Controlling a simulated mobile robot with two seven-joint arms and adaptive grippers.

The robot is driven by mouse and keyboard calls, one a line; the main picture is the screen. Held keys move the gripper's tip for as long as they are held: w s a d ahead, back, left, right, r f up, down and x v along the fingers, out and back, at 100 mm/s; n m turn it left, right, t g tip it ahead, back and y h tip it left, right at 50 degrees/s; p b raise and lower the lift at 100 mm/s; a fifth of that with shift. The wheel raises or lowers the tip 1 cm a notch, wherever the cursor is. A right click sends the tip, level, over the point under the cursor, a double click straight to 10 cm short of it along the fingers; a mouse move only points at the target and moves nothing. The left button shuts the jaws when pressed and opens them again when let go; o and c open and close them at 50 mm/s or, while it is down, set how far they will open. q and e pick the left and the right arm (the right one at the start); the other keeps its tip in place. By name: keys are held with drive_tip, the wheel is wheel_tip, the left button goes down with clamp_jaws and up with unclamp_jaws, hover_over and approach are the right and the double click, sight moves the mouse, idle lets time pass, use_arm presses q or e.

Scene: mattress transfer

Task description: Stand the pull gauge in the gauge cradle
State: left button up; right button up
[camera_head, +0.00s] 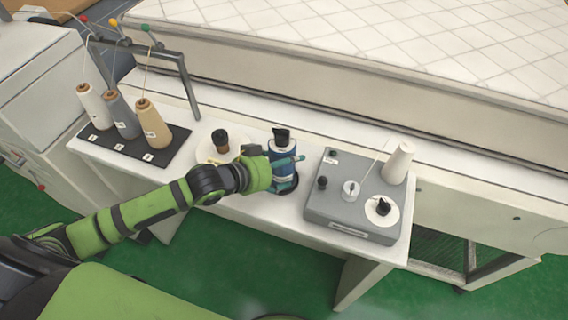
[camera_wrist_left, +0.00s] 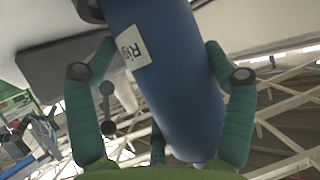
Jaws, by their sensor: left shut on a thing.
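The pull gauge appears to be the blue cylinder (camera_head: 282,146) with a black top and a white label band, upright over the white table. My left gripper (camera_head: 286,172) is shut around it from the left, with teal fingers on its sides. In the left wrist view the blue body (camera_wrist_left: 172,75) sits between both fingers, with a white label partly reading "Rig". A dark round shape (camera_head: 285,188) shows just under it, perhaps the gauge cradle; the gripper partly hides it. I cannot tell whether the cylinder touches it. My right gripper is not in view.
A grey box (camera_head: 340,222) with knobs and a white cone stands close on the right. A white round plate (camera_head: 205,150) with a dark-topped brown object (camera_head: 220,141) is left. Thread cones stand on a black mat (camera_head: 176,148) farther left. The mattress (camera_head: 420,40) lies behind.

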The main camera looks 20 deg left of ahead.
use_arm(q)
drive_tip(key=o, duration=1.6)
drive_tip(key=shift+f, duration=0.1)
drive_tip(key=shift+c, duration=0.2)
drive_tip(key=shift+s+r, duration=0.1)
drive_tip(key=shift+r, duration=0.1)
drive_tip(key=v, duration=1.2)
drive_tip(key=shift+b, duration=0.45)
drive_tip(key=shift+d, duration=0.1)
